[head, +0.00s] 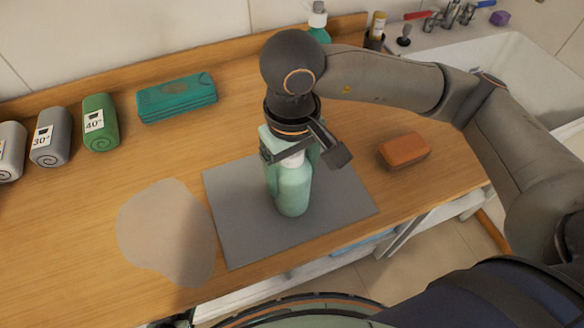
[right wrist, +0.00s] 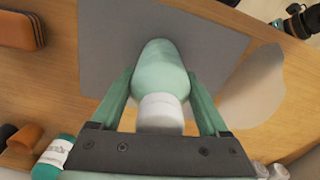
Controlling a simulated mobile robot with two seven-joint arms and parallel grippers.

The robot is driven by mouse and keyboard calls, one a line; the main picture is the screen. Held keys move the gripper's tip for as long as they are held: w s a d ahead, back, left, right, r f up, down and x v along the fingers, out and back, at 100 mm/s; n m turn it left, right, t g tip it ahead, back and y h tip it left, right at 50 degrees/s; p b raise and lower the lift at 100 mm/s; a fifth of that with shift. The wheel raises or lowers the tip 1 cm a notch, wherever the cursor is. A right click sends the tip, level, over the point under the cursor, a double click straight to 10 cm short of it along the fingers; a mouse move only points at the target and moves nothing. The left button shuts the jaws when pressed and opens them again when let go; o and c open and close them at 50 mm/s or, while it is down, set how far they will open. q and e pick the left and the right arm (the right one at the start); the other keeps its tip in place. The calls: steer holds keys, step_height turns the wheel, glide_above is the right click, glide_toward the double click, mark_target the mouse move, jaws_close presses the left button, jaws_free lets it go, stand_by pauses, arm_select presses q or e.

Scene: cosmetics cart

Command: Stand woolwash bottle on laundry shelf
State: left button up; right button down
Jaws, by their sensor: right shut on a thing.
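The woolwash bottle (head: 293,190) is pale green with a white cap and looks about upright over the grey mat (head: 235,235). My right gripper (head: 290,158) points down with its fingers on both sides of the bottle and is shut on it. In the right wrist view the bottle (right wrist: 160,70) lies between the two green fingers, its white cap towards the gripper's palm. I cannot tell whether its base touches the mat. I cannot tell which surface is the laundry shelf. My left gripper is not clearly visible.
An orange-brown block (head: 404,151) lies right of the mat, and a pale flat patch (head: 167,230) left of it. A teal case (head: 177,98) and rolled towels (head: 100,122) lie at the back left. A teal bottle (head: 318,22) stands behind my wrist, near the sink (head: 480,70).

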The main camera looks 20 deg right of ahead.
steer(key=shift+f, duration=0.2)
jaws_free()
steer(key=shift+r, duration=0.1)
